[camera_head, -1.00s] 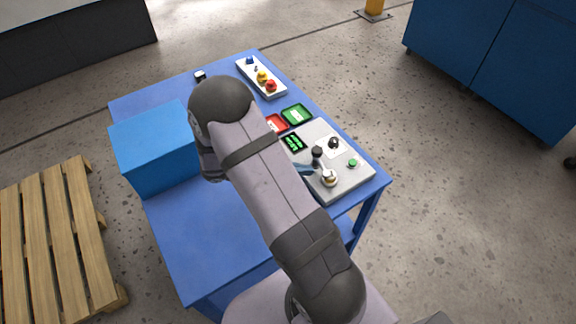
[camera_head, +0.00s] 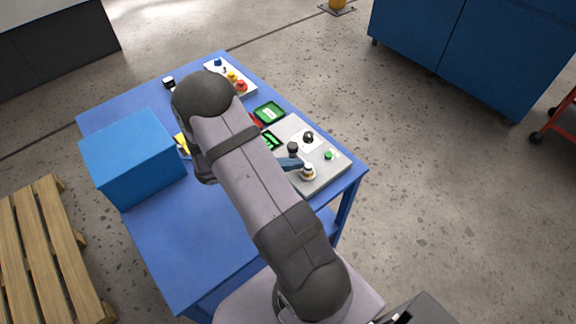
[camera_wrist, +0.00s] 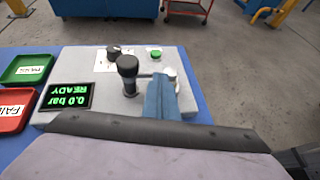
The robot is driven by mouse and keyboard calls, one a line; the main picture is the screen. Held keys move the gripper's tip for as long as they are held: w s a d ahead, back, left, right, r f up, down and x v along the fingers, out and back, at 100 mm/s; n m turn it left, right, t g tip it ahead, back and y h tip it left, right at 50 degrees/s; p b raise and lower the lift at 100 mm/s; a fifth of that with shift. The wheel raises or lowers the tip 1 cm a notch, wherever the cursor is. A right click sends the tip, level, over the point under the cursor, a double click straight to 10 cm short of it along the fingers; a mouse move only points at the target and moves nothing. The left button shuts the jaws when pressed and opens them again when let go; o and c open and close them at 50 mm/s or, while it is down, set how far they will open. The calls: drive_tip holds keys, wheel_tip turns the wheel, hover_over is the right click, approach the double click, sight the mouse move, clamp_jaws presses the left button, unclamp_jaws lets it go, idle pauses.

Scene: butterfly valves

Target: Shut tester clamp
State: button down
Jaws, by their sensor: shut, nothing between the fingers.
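The grey tester (camera_head: 325,175) lies at the right end of the blue table. Its clamp (camera_head: 292,148) is a dark post with a black knob, standing upright; it also shows in the wrist view (camera_wrist: 127,68). Beside it is a pale round fitting (camera_head: 308,172), partly hidden behind my fingers in the wrist view (camera_wrist: 171,73). My gripper (camera_head: 297,163) is shut and empty. Its blue fingers (camera_wrist: 159,82) sit low over the tester, just right of the clamp in the wrist view. I cannot tell whether they touch the clamp or fitting. The display (camera_wrist: 67,96) reads 0.0 bar, READY.
A green tray (camera_wrist: 27,69) and a red tray (camera_wrist: 14,108) lie left of the tester in the wrist view. A blue box (camera_head: 130,160) and a white board with coloured valves (camera_head: 230,76) stand on the table (camera_head: 190,245). Its front is clear.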

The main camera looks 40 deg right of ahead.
drive_tip(key=shift+s+d, duration=0.1)
drive_tip(key=shift+s, duration=0.25)
drive_tip(key=shift+a+r+p, duration=0.15)
drive_tip(key=shift+a+p, duration=0.15)
drive_tip(key=shift+a, duration=0.15)
drive_tip(key=s+a+b+v, duration=0.1)
drive_tip(key=s+b+v, duration=0.1)
drive_tip(key=v, duration=1.1)
drive_tip(key=shift+f, duration=0.4)
drive_tip(key=shift+d, duration=0.1)
